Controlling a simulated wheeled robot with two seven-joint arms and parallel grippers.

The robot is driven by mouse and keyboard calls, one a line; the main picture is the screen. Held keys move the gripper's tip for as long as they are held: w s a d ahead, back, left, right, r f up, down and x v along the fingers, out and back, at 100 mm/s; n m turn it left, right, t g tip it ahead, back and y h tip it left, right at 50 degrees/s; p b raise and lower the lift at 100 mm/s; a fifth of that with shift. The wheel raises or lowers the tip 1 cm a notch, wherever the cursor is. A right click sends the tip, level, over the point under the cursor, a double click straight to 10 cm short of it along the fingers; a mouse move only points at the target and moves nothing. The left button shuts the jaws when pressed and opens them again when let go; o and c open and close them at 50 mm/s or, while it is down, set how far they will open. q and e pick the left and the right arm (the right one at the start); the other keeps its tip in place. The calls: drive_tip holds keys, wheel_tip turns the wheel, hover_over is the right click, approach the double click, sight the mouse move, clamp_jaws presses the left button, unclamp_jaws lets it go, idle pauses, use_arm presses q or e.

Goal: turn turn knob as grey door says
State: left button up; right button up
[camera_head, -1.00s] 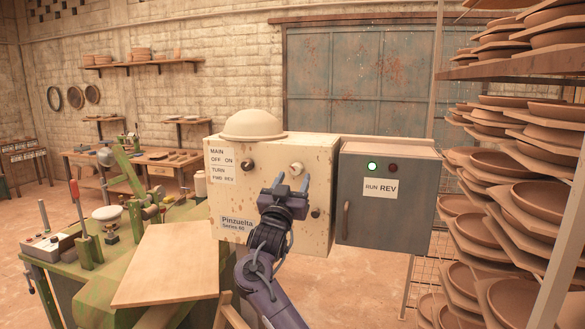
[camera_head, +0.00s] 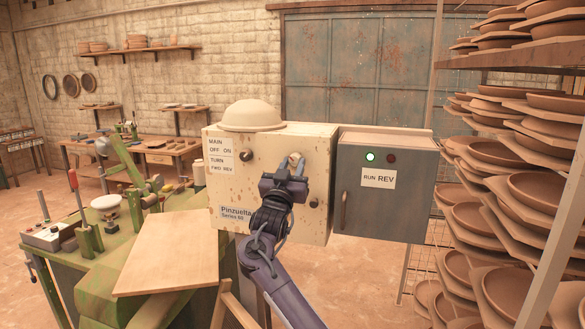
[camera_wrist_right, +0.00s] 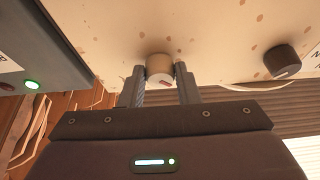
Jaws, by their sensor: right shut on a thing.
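The cream control box (camera_head: 228,190) carries a label plate (camera_head: 219,156) reading MAIN OFF ON and TURN FWD REV. A dark knob (camera_head: 246,156) is at its upper left, and a pale knob (camera_head: 294,157) is at its upper right. My right gripper (camera_head: 285,171) is shut on the pale knob. In the right wrist view the two fingers (camera_wrist_right: 160,84) stand on either side of the pale knob (camera_wrist_right: 159,66), whose face shows a small red mark. The grey door (camera_head: 384,205) has a label (camera_head: 378,178) reading RUN REV, with REV larger. My left gripper is not in view.
On the grey door a green lamp (camera_head: 370,157) is lit and a dark red lamp (camera_head: 391,158) looks unlit. A door handle (camera_head: 344,210) is at its left side. A wooden board (camera_head: 170,252) lies at front left. Racks of plates (camera_head: 535,190) stand at right.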

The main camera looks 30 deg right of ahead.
drive_tip(key=shift+f+m+b, duration=0.2)
drive_tip(key=shift+m+b, duration=0.2)
drive_tip(key=shift+b, duration=0.2)
drive_tip(key=m+g+b, duration=0.1)
drive_tip(key=m+b, duration=0.1)
drive_tip(key=m, duration=0.1)
drive_tip(key=m+g+h+b, duration=0.1)
drive_tip(key=m+g+b, duration=0.1)
drive_tip(key=m+b, duration=0.1)
drive_tip(key=m+g+h+b, duration=0.1)
drive_tip(key=m+g+b, duration=0.1)
drive_tip(key=m+b, duration=0.1)
drive_tip(key=shift+w+a+r+m, duration=0.2)
drive_tip(key=shift+w+a+m, duration=0.1)
drive_tip(key=shift+m, duration=0.3)
drive_tip(key=shift+a+r+m+g, duration=0.15)
drive_tip(key=shift+m+g, duration=0.25)
drive_tip(key=shift+m, duration=0.8)
drive_tip(key=shift+r+m+g, duration=0.2)
drive_tip(key=shift+m+g, duration=0.4)
drive_tip(key=shift+m, duration=0.5)
drive_tip(key=m+p, duration=0.1)
drive_tip(key=m, duration=0.1)
drive_tip(key=m+g+y+p, duration=0.1)
drive_tip(key=shift+w+r+m, duration=0.1)
drive_tip(key=shift+r+m, duration=0.1)
drive_tip(key=shift+m, duration=0.2)
drive_tip(key=shift+m+g+y+p, duration=0.45)
drive_tip(key=shift+m+p, duration=0.45)
drive_tip(key=shift+m, duration=0.5)
